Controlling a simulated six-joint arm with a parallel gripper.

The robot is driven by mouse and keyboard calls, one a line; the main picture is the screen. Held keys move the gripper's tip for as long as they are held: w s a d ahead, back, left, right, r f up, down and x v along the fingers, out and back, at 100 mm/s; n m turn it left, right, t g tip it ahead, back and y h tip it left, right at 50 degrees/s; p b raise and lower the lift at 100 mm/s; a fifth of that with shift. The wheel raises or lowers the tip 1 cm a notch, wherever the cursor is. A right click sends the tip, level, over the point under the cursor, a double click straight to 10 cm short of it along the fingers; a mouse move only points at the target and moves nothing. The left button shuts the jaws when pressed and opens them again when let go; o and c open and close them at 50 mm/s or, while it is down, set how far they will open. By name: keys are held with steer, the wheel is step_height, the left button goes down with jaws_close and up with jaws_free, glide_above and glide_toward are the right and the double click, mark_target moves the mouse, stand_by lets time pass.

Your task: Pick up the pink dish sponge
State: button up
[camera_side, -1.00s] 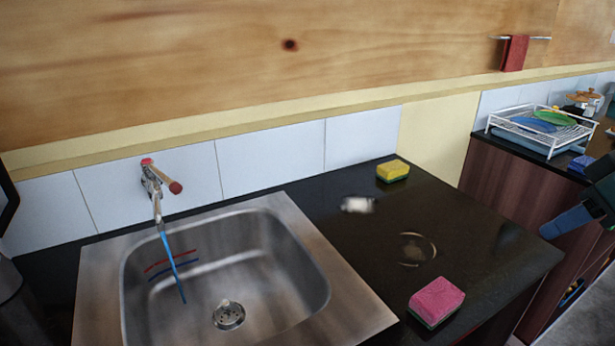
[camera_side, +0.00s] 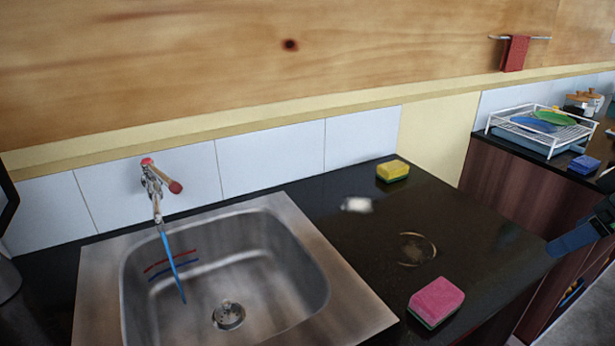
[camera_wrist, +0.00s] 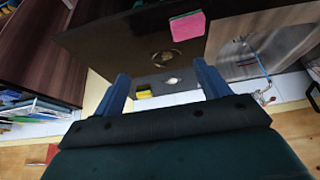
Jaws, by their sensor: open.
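The pink dish sponge (camera_side: 436,300) has a green underside and lies on the black counter right of the sink, near the front edge. In the wrist view the pink sponge (camera_wrist: 187,27) is near the top, beyond my fingertips. My gripper (camera_wrist: 162,78) is open and empty, its two blue fingers wide apart.
A yellow sponge (camera_side: 393,171) lies at the back of the black counter (camera_side: 465,220). A steel sink (camera_side: 345,300) with a tap (camera_side: 160,185) is at left. A white dish rack (camera_side: 540,128) and a blue sponge (camera_side: 585,164) are on the far-right counter. The counter around the pink sponge is mostly clear.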

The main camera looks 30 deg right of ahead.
steer(key=shift+w, duration=0.1)
stand_by(0.3)
steer(key=m+g+y, duration=0.4)
steer(key=m+g, duration=0.1)
steer(key=m, duration=1)
glide_above(439, 294)
steer(key=s+d, duration=0.1)
steer(key=d, duration=0.4)
step_height(439, 294, down, 7)
steer(key=shift+w+f+m+g+y, duration=0.3)
steer(key=shift+w+f+m+g, duration=0.25)
steer(key=shift+m, duration=0.55)
steer(key=shift+f, duration=0.15)
steer(key=shift+x, duration=4.2)
steer(key=shift+w+f, duration=0.1)
steer(key=shift+x, duration=2.5)
